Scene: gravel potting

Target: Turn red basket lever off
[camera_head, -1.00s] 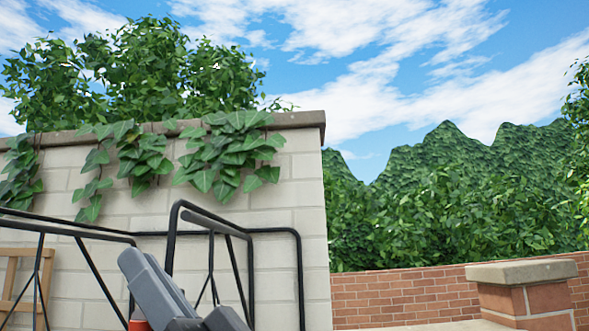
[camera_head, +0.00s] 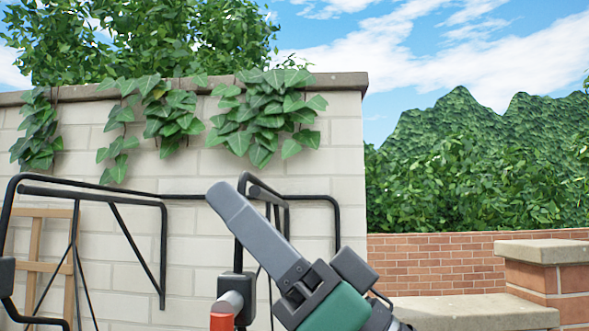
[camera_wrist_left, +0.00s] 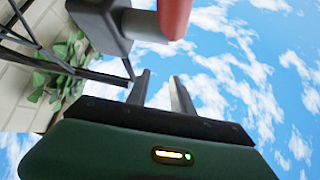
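The red lever (camera_head: 222,320) is at the bottom of the head view, cut off by the lower edge. Its grey metal shaft (camera_head: 234,299) comes out of a black block (camera_head: 237,285) on the black tube frame. In the left wrist view the red lever (camera_wrist_left: 173,16) is at the top, beyond the fingertips. My left gripper (camera_head: 222,196) points up and left, beside the block and to the right of the lever in the head view. Its two fingers (camera_wrist_left: 160,82) stand apart with nothing between them in the wrist view. My right gripper is not in view.
The black tube frame (camera_head: 163,250) stands before a pale brick wall (camera_head: 200,275) with hanging ivy (camera_head: 265,110). A wooden frame (camera_head: 40,267) leans at the left. A low red brick wall (camera_head: 430,262) and stone-capped pillar (camera_head: 545,250) are at the right.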

